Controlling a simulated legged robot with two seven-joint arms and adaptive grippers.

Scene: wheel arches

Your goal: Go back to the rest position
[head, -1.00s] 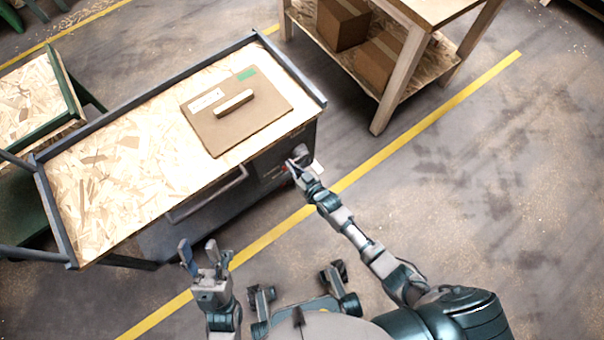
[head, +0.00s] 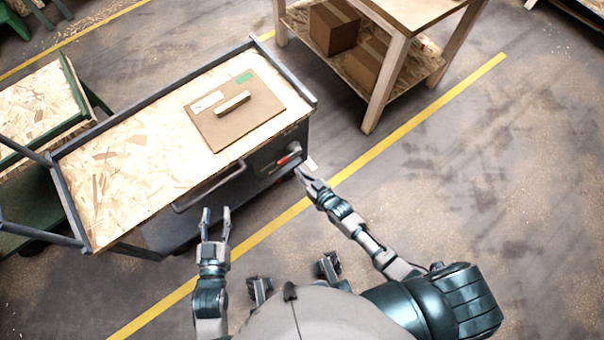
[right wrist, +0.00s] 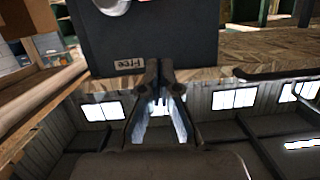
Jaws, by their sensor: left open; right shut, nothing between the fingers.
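My left gripper (head: 215,223) is open and empty in the head view, with its two fingers apart, in front of the cart's near side. My right gripper (head: 305,172) is in front of the cart's right end, near a small red and silver part (head: 288,158) on the cart. In the right wrist view my right gripper (right wrist: 158,66) has its fingertips together with nothing between them. A dark panel with a label reading "Free" (right wrist: 130,64) is beyond the fingertips.
The cart (head: 80,215) has a wood-board top carrying a flat cardboard piece (head: 222,134) with a small block (head: 232,103). A wooden table (head: 375,100) with boxes stands at the back right. A green-framed bench (head: 40,105) is at the left. Floor on the right is clear.

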